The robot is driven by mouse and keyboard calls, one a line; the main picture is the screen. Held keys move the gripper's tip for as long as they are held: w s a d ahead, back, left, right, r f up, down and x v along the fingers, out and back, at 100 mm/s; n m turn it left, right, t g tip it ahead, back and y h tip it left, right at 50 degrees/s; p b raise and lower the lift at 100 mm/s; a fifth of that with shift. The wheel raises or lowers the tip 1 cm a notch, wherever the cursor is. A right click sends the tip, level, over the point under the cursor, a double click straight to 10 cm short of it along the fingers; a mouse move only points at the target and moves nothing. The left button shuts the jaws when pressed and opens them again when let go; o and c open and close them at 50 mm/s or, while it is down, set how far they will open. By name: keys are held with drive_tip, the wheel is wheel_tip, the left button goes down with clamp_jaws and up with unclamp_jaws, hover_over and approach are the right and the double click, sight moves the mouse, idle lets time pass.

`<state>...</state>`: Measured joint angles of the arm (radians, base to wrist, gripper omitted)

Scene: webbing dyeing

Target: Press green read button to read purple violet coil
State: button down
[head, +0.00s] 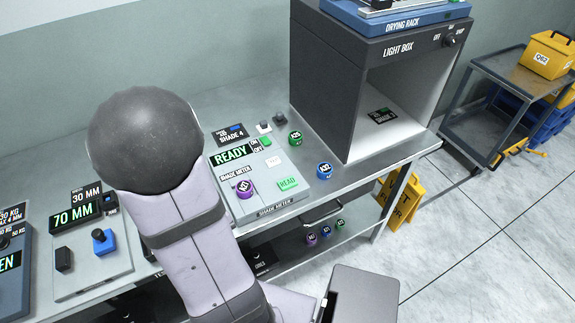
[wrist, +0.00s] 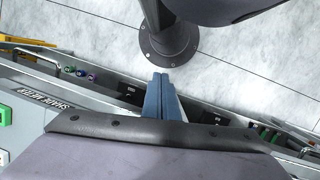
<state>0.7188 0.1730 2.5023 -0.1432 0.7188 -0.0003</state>
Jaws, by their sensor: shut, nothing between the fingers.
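The purple coil (head: 244,189) sits on the shade meter (head: 245,208), on its left part. The green READ button (head: 288,184) is on the meter's right part, apart from the coil. In the wrist view a green block (wrist: 5,115) shows at the left edge, beside the "SHADE METER" label (wrist: 48,106); its lettering cannot be read. My gripper (wrist: 162,82) shows in the wrist view with its blue fingers together and empty, over the bench's front edge and lower shelf, away from the meter top. In the head view my gripper is not visible.
The meter's display (head: 232,154) reads READY. A green coil (head: 295,138) and a blue coil (head: 324,170) stand right of the meter. The light box (head: 330,90) is at the back right. Small coils (head: 326,231) lie on the lower shelf. A yellow sign (head: 404,205) stands by the bench.

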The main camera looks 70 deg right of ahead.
drive_tip(key=s+d+r+g+p, duration=0.2)
drive_tip(key=s+d+r+p, duration=0.3)
drive_tip(key=r+p, duration=0.3)
wheel_tip(320, 180, up, 8)
drive_tip(key=n+g+h+p, duration=0.1)
drive_tip(key=n+h+p, duration=0.2)
drive_tip(key=n+h, duration=0.5)
hover_over(283, 184)
drive_tip(key=shift+f, duration=0.2)
drive_tip(key=shift+f+b, duration=0.2)
drive_tip(key=shift+b, duration=0.15)
wheel_tip(283, 184, down, 7)
drive_tip(key=b, duration=0.5)
drive_tip(key=shift+r, duration=0.1)
drive_tip(key=shift+f+b, duration=0.8)
drive_tip(key=shift+b, duration=0.2)
